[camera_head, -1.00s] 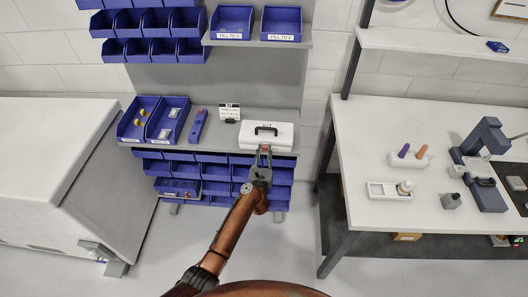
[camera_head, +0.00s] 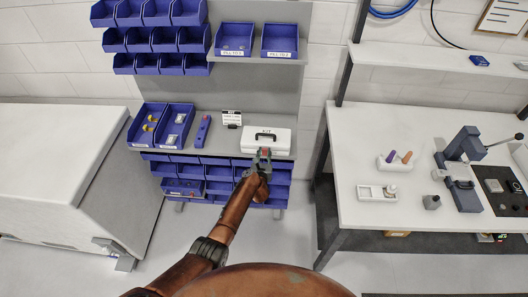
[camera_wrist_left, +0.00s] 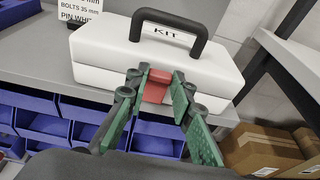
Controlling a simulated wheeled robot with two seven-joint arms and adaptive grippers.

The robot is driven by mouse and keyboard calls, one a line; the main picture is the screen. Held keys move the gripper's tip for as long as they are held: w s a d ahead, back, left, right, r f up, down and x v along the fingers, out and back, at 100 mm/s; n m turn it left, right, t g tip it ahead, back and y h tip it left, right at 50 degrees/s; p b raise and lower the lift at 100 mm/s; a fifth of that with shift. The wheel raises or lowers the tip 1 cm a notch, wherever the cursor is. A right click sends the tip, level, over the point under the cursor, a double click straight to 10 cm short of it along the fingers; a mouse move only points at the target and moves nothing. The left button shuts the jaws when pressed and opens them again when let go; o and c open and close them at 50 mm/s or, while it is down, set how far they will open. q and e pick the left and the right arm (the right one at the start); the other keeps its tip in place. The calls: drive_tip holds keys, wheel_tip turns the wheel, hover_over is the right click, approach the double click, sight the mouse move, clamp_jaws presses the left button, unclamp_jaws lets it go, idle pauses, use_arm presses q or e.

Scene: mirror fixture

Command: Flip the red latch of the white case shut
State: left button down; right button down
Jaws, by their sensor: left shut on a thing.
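The white case (camera_head: 280,140), with a black handle and KIT on its lid, stands closed-looking on the grey shelf at the middle. It also shows in the left wrist view (camera_wrist_left: 215,70). The red latch (camera_wrist_left: 156,86) is at the middle of the case's front, between my left gripper's fingertips. My left gripper (camera_head: 264,154) is at the case's front; its green-padded fingers show in the wrist view (camera_wrist_left: 160,82), shut on the latch. The fingers hide the latch's sides, and I cannot tell whether it is fastened. My right gripper is not in view.
Blue bins (camera_head: 174,127) and a blue holder (camera_head: 202,130) stand left of the case. A small sign (camera_head: 231,118) is just behind it to the left. More blue bins (camera_head: 219,172) sit under the shelf edge. A white workbench (camera_head: 410,215) stands to the right.

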use_arm(q)
drive_tip(key=shift+f, duration=0.1)
drive_tip(key=c, duration=1.8)
unclamp_jaws()
drive_tip(key=shift+d, duration=0.1)
drive_tip(key=shift+c, duration=0.2)
drive_tip(key=shift+o, duration=0.8)
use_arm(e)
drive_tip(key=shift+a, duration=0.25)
use_arm(q)
drive_tip(key=shift+s, duration=0.15)
drive_tip(key=shift+s, duration=0.5)
drive_tip(key=v, duration=1.1)
